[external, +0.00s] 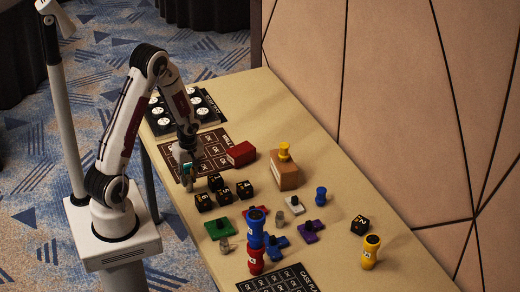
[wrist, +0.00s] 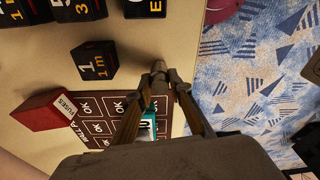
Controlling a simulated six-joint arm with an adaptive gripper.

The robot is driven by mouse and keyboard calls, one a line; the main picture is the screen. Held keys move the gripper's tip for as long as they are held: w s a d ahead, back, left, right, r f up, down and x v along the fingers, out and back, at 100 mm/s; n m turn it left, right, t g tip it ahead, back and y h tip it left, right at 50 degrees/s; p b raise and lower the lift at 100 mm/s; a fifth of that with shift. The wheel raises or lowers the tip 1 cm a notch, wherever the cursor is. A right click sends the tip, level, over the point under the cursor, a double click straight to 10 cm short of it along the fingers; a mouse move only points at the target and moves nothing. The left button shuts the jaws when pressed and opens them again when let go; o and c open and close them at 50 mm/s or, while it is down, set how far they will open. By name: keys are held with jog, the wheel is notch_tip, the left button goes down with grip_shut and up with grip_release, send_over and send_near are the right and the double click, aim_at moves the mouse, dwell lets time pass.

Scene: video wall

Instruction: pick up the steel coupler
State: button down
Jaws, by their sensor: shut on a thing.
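My gripper (external: 187,186) is low at the left edge of the table, by the dark wall-plan mat (external: 213,145). In the wrist view its fingers (wrist: 165,82) come together on a small grey piece (wrist: 159,68), which looks like the steel coupler; the fingertips hide much of it. A teal and white piece (wrist: 148,126) shows between the fingers, and I cannot tell how it rests. Two other small grey cylinders stand farther along the table, one near the middle (external: 279,218) and one near the front edge (external: 225,245).
Black numbered cubes (external: 222,197) stand close to my gripper. A red fuse box (external: 241,153) sits at the mat's far side, and a brown box (external: 285,172) beyond it. Coloured pieces and a tall blue-red stack (external: 256,240) crowd the nearer table. The back right strip is clear.

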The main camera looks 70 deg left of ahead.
aim_at(189, 177)
jog(key=shift+r, duration=4.85)
jog(key=shift+d+f, duration=0.15)
jog(key=shift+f, duration=0.15)
jog(key=w+a+r+m, duration=0.1)
jog(key=w+r+m, duration=0.1)
jog(key=w, duration=0.5)
jog(key=w+a+r+m, duration=0.2)
jog(key=w+m, duration=0.2)
jog(key=w, duration=0.3)
jog(key=w+a+r+m+t, duration=0.1)
jog(key=w+a+r+m, duration=0.1)
jog(key=w, duration=0.5)
jog(key=shift+a+r+m, duration=0.15)
jog(key=shift+r+m, duration=0.25)
jog(key=shift+m, duration=0.2)
jog(key=shift+f, duration=0.1)
